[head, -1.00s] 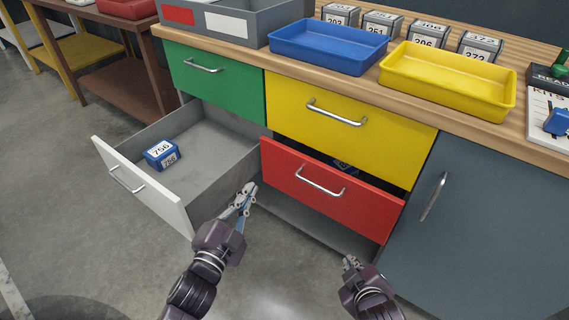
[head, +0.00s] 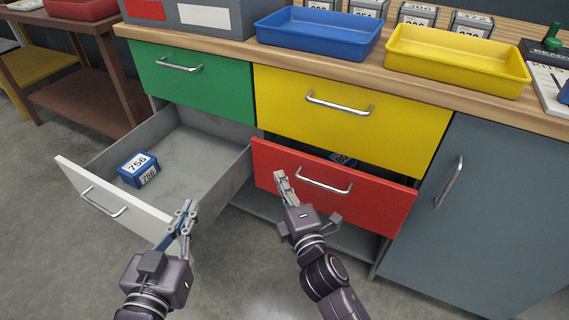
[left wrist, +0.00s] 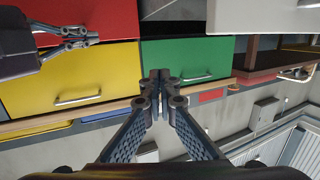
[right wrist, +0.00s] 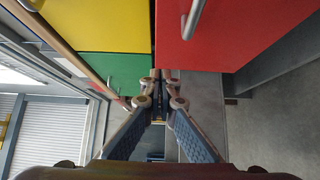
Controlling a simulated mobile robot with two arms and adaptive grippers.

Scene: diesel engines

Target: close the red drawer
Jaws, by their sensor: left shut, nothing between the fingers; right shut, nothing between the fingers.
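The red drawer (head: 335,190) stands partly open below the yellow drawer, and a dark object (head: 343,159) shows inside it. Its silver bar handle (head: 323,181) is on the front. My right gripper (head: 281,178) is shut and empty, at the left part of the red front, left of the handle; I cannot tell if it touches. In the right wrist view the red front (right wrist: 235,35) fills the upper right, beside the fingertips. My left gripper (head: 185,210) is shut and empty, near the right end of the white drawer front. The left wrist view shows the red front (left wrist: 92,15) at upper left.
The white drawer (head: 110,205) is pulled far out on the left, with a blue box (head: 139,169) labelled 756 inside. The green drawer (head: 195,82) and yellow drawer (head: 350,110) are shut. A grey cabinet door (head: 480,210) is on the right. Floor in front is clear.

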